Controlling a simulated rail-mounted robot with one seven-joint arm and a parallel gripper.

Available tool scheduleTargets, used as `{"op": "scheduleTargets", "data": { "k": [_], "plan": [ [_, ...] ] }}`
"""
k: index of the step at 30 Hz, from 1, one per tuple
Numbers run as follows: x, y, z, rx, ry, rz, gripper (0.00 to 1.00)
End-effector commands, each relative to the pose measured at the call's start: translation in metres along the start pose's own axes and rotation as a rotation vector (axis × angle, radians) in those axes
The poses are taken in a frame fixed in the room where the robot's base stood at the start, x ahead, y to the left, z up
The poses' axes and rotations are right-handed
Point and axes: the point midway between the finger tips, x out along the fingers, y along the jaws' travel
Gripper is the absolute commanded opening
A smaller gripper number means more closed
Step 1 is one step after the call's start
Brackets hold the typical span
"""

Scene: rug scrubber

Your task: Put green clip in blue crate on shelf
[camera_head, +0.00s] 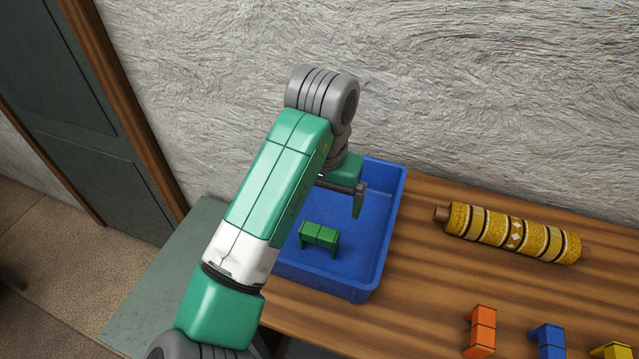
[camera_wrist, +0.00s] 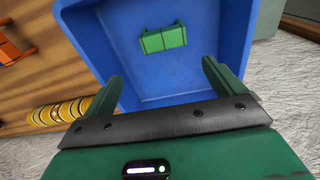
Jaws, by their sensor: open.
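The green clip (camera_head: 319,235) lies inside the blue crate (camera_head: 378,250), on its floor. In the wrist view the green clip (camera_wrist: 163,39) rests on the floor of the blue crate (camera_wrist: 202,40), apart from my fingers. My gripper (camera_wrist: 162,85) is open and empty, with its two fingers spread over the near side of the crate. In the head view my gripper (camera_head: 345,195) is above the back part of the crate, and my arm hides the crate's left side.
A yellow patterned roll (camera_head: 514,233) lies on the wooden shelf (camera_head: 425,275) right of the crate. An orange clip (camera_head: 482,328), a blue clip (camera_head: 549,341) and a yellow clip (camera_head: 611,351) stand at the front right. A rough pale wall (camera_head: 450,90) rises behind.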

Motion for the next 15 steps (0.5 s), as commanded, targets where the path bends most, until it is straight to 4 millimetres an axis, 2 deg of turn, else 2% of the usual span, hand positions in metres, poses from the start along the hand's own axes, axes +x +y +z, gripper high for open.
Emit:
{"op": "scheduleTargets", "data": {
  "k": [2,4,5,6,8,9,10,11,12,15],
  "plan": [
    [-0.008,0.037,-0.024,0.066,0.165,0.018,0.94],
    [-0.035,0.082,-0.052,0.125,0.43,0.042,0.94],
    [-0.054,0.099,-0.062,0.14,0.564,0.052,0.94],
    [-0.084,0.116,-0.07,0.148,0.749,0.061,0.94],
    [-0.137,0.13,-0.067,0.132,1.032,0.058,0.94],
    [-0.174,0.131,-0.055,0.105,1.221,0.04,0.94],
    [-0.203,0.127,-0.04,0.076,1.359,0.016,0.94],
    [-0.229,0.119,-0.021,0.042,1.489,-0.018,0.94],
    [-0.258,0.108,0.008,-0.001,1.637,-0.072,0.94],
    [-0.306,0.084,0.076,-0.09,1.892,-0.217,0.94]
  ]
}}
